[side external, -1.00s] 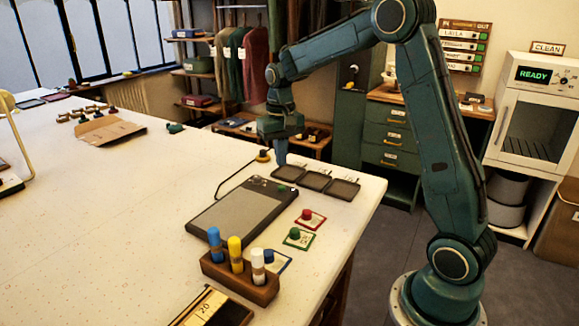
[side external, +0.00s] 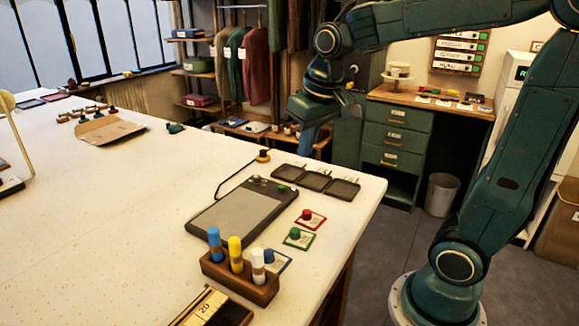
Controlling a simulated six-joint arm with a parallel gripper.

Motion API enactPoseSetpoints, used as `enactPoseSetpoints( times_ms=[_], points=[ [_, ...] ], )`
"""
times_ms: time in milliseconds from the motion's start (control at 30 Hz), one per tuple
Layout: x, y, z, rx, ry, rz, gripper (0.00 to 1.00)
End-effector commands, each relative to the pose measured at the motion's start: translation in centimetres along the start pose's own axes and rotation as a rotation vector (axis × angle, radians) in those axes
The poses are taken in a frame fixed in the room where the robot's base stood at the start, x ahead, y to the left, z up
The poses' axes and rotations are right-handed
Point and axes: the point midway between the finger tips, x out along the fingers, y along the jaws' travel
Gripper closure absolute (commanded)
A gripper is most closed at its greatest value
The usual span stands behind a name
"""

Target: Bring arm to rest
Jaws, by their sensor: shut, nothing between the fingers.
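My gripper (side external: 305,140) is shut and empty.
Three dark trays (side external: 316,180) lie near the table's right edge. A dark flat device (side external: 240,213), red (side external: 307,215) and green (side external: 295,234) stampers, and a wooden holder (side external: 238,280) with coloured sticks stand in front. Green drawers (side external: 397,140) stand behind.

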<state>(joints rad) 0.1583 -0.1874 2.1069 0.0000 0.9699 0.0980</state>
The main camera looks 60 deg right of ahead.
Motion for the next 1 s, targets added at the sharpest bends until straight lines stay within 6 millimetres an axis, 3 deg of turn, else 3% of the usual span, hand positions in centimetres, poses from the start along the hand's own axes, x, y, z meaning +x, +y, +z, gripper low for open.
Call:
enactPoseSetpoints(
  times_ms=[300, 600, 800, 1000],
  points=[
    [-2.4, -1.2, 6.0, -0.108, 0.104, -0.029, 1.00],
    [-3.0, -1.5, 11.3, -0.201, 0.193, -0.056, 1.00],
    [-2.8, -1.5, 13.3, -0.237, 0.229, -0.067, 1.00],
    [-2.6, -1.5, 13.8, -0.247, 0.237, -0.070, 1.00]
  ],
)
